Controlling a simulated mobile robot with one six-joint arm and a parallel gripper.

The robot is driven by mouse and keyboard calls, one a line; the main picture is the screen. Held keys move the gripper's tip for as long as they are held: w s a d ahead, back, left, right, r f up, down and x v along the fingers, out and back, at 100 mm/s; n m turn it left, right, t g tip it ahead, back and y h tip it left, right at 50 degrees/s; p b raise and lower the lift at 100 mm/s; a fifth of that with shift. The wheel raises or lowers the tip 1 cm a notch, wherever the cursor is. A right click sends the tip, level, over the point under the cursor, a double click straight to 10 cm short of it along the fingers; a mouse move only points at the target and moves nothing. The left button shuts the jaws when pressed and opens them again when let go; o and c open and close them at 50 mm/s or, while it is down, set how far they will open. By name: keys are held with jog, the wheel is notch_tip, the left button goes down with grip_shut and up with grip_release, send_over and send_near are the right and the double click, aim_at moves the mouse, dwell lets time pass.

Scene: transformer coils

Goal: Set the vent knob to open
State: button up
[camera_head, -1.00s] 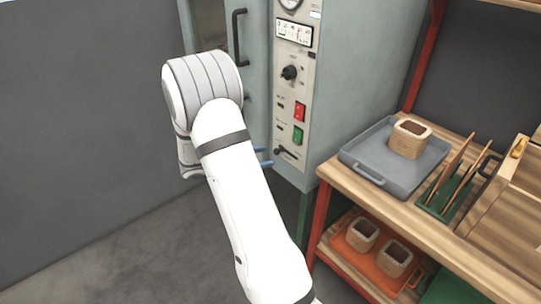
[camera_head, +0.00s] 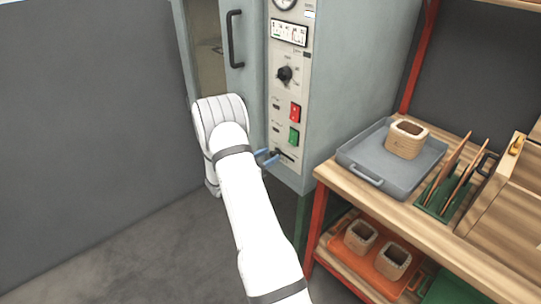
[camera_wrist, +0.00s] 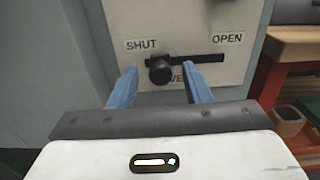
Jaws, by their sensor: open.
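The vent knob (camera_wrist: 160,72) is a black round knob on a dark horizontal slot in the wrist view. It sits at the left part of the slot, below the SHUT label (camera_wrist: 142,44); the OPEN label (camera_wrist: 228,39) is at the slot's right end. My gripper (camera_wrist: 158,80) is open, its blue fingers on either side of the knob. I cannot tell whether either finger touches it. In the head view my gripper (camera_head: 268,157) reaches the lower part of the control panel (camera_head: 286,102), and the knob is hard to make out there.
The grey cabinet (camera_head: 345,90) carries the panel, with a dial (camera_head: 285,74) and red and green switches above. A door handle (camera_head: 235,40) is to the left. A wooden shelf (camera_head: 335,178) with a grey tray (camera_head: 352,152) and coils stands close on the right.

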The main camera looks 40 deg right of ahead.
jog(key=shift+d, duration=0.25)
grip_shut()
dwell(0.3)
